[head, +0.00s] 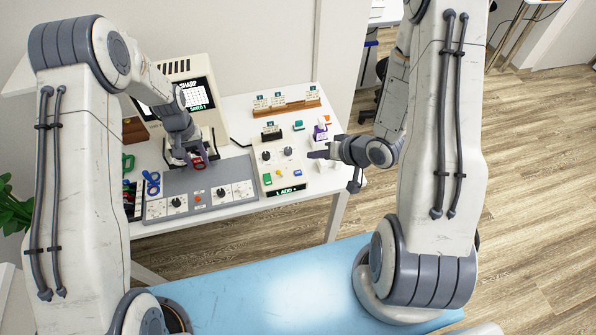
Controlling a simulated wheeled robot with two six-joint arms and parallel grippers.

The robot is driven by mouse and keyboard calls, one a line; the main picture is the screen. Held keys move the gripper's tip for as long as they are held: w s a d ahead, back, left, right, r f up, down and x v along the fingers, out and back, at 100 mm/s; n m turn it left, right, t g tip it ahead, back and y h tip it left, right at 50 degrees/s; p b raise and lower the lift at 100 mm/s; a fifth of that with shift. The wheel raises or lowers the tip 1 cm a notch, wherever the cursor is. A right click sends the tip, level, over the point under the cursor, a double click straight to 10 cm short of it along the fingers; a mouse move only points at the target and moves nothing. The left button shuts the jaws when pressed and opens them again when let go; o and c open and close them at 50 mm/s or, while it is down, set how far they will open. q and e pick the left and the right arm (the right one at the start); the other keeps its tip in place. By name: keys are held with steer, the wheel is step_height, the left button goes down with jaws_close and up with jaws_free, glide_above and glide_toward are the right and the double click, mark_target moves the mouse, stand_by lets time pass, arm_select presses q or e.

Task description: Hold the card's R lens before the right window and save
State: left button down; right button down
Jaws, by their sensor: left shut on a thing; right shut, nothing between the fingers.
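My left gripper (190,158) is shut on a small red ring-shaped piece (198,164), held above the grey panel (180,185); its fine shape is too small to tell. My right gripper (318,155) is shut and empty, at the right edge of the beige console (286,156). A card (271,131) stands upright at the back of the console; its print cannot be read. A screen (198,96) behind my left gripper reads "SHARP" and "SAVED 1". The console's front display (286,191) seems to read "1. ADD +". I cannot tell which parts are the windows.
A green ring piece (128,163) and a blue one (152,183) lie left of my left gripper. A wooden rack (287,109) with several cards stands at the back. A purple piece (320,131) stands just behind my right gripper. White table (236,106) shows between screen and rack.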

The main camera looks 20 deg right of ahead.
arm_select(q)
steer(key=s+r+p, duration=0.3)
steer(key=s+r, duration=0.1)
steer(key=shift+s+r+p, duration=0.35)
